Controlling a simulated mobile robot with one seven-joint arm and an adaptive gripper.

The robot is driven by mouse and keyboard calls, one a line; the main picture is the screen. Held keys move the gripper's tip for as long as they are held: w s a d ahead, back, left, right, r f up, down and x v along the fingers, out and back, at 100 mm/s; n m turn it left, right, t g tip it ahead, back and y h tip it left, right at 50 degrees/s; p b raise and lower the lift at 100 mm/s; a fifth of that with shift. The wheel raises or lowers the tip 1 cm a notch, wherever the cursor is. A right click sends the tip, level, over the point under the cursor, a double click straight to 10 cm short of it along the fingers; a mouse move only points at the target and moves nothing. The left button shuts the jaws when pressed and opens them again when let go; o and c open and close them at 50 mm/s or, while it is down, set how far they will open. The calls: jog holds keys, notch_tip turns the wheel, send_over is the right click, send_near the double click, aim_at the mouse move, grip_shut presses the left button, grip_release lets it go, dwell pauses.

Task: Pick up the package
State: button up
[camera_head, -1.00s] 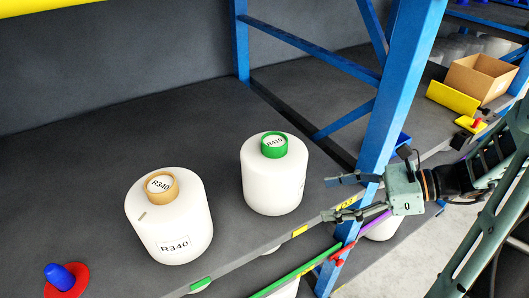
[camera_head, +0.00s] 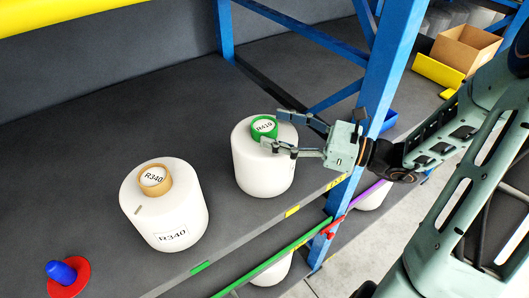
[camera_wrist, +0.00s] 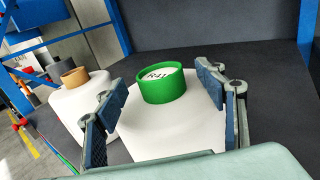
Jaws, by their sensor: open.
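A white yarn bobbin (camera_head: 258,165) with a green core labelled R410 (camera_head: 264,126) stands upright on the dark shelf. A second white bobbin (camera_head: 165,222) with a tan core and an R340 label stands to its left. My gripper (camera_head: 271,130) is open at the right side of the green core. In the wrist view the green core (camera_wrist: 162,86) lies between the two open finger pads (camera_wrist: 170,108), with a gap on each side. The fingers do not appear to touch it. No separate thing is marked as a package.
A blue rack post (camera_head: 385,75) stands close behind my gripper on the right. A red and blue peg-like object (camera_head: 68,278) sits at the lower left of the shelf. A cardboard box (camera_head: 463,50) is at the far right. Bare shelf (camera_head: 110,120) lies behind the bobbins.

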aim_at(265, 124)
jog(key=x, duration=0.3)
jog(key=shift+a, duration=0.2)
grip_shut()
jog(key=shift+w+r, duration=0.1)
jog(key=shift+r, duration=0.05)
dwell(0.4)
